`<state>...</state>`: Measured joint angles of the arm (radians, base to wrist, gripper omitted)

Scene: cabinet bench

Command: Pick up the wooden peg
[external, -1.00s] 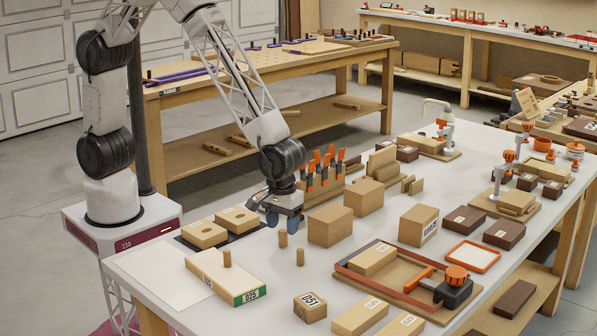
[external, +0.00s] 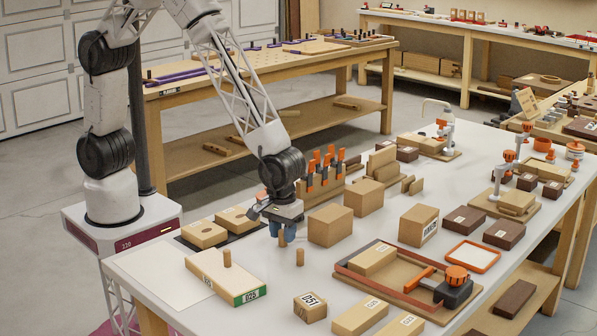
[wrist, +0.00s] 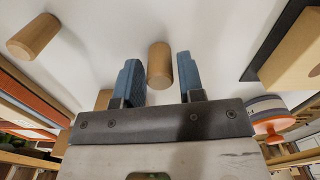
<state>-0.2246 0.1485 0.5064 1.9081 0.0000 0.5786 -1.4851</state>
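One wooden peg (external: 282,240), a short light-brown cylinder, stands on the white bench top. It also shows in the wrist view (wrist: 159,66), between my blue fingers. My gripper (external: 283,229) is low over this peg, open, with a finger on each side; in the wrist view my gripper (wrist: 158,68) shows small gaps beside the peg. A second similar peg (external: 300,257) stands just to the right and nearer the camera; it is at upper left in the wrist view (wrist: 34,37).
A wooden block (external: 331,225) stands close to the right of my gripper. Two drilled blocks (external: 205,234) lie on a dark mat at left. A small block labelled 051 (external: 310,307) and a clamp tray (external: 345,270) are nearer the camera. White bench around the pegs is clear.

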